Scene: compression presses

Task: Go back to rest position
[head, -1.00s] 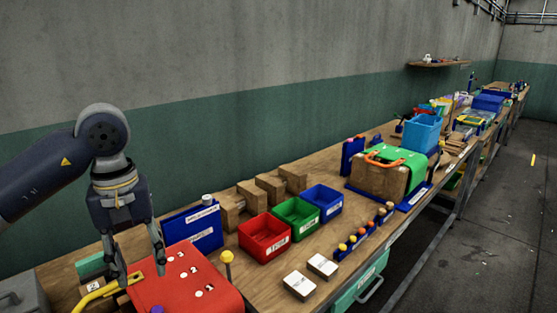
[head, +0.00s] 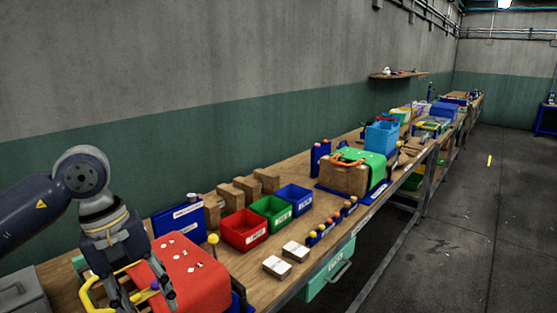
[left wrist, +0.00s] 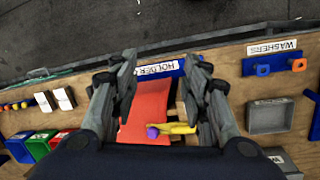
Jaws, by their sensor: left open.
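My left gripper (head: 150,300) is low at the left of the head view, in front of the left side of a red press (head: 195,265). Its fingers are apart, with nothing seen held between them. In the left wrist view the open fingers (left wrist: 160,65) frame the red press (left wrist: 147,110), its yellow handle (left wrist: 178,129) and a purple ball (left wrist: 152,132). The yellow handle (head: 86,288) is partly hidden by the gripper in the head view. Whether the fingers touch the press is unclear. My right gripper is in neither view.
Red (head: 244,243), green (head: 270,225) and blue (head: 295,209) bins stand right of the press. A yellow-topped post (head: 213,239) is close to it. A green press (head: 375,165) stands farther along the bench. The floor (head: 480,230) at right is clear.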

